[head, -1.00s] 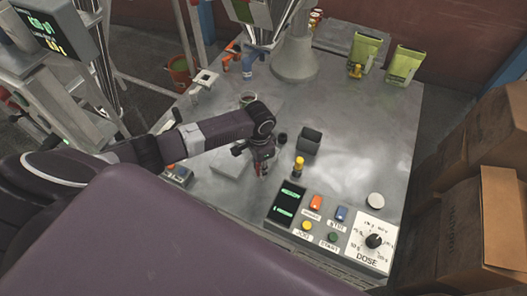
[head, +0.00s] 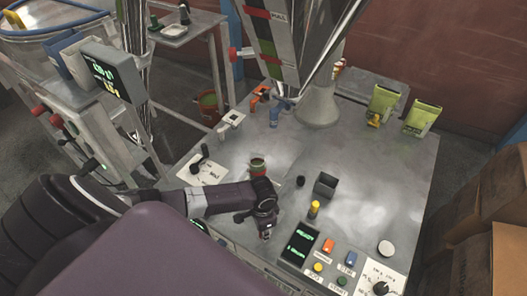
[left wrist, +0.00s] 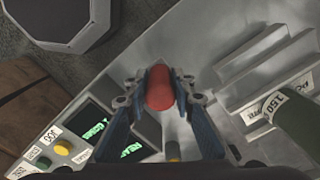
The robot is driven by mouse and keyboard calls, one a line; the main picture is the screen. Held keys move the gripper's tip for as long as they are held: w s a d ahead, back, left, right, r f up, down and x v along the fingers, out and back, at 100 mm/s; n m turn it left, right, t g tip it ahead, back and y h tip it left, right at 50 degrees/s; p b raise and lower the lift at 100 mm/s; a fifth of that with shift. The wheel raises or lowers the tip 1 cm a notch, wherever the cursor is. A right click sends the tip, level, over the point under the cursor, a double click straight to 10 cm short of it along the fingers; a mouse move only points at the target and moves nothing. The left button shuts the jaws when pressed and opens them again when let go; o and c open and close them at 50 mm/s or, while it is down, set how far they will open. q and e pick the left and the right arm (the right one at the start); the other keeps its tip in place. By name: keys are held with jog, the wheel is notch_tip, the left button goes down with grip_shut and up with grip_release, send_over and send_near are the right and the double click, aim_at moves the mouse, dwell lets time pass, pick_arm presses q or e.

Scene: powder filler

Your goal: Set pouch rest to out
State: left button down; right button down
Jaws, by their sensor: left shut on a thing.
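My left gripper (head: 266,228) is over the front part of the metal worktop (head: 365,200), left of the control panel. In the left wrist view its two blue-grey fingers (left wrist: 160,92) are shut on a red rounded knob (left wrist: 159,88). What the knob is fixed to is hidden beneath the gripper. A grey stepped metal part (left wrist: 262,62) lies to the right of the knob in that view. I cannot tell for sure which part is the pouch rest, or its setting. My right gripper is not in view.
A display (head: 298,243) and buttons stand right of the gripper. Green pouches (head: 422,116) stand at the back right. Cardboard boxes (head: 480,270) are at the right.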

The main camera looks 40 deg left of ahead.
pick_arm(q)
jog(key=shift+s, duration=0.25)
jog(key=c, duration=1.6)
grip_release()
jog(key=shift+s, duration=0.1)
jog(key=shift+r, duration=0.2)
notch_tip(320, 180, up, 12)
jog(key=shift+f, duration=0.2)
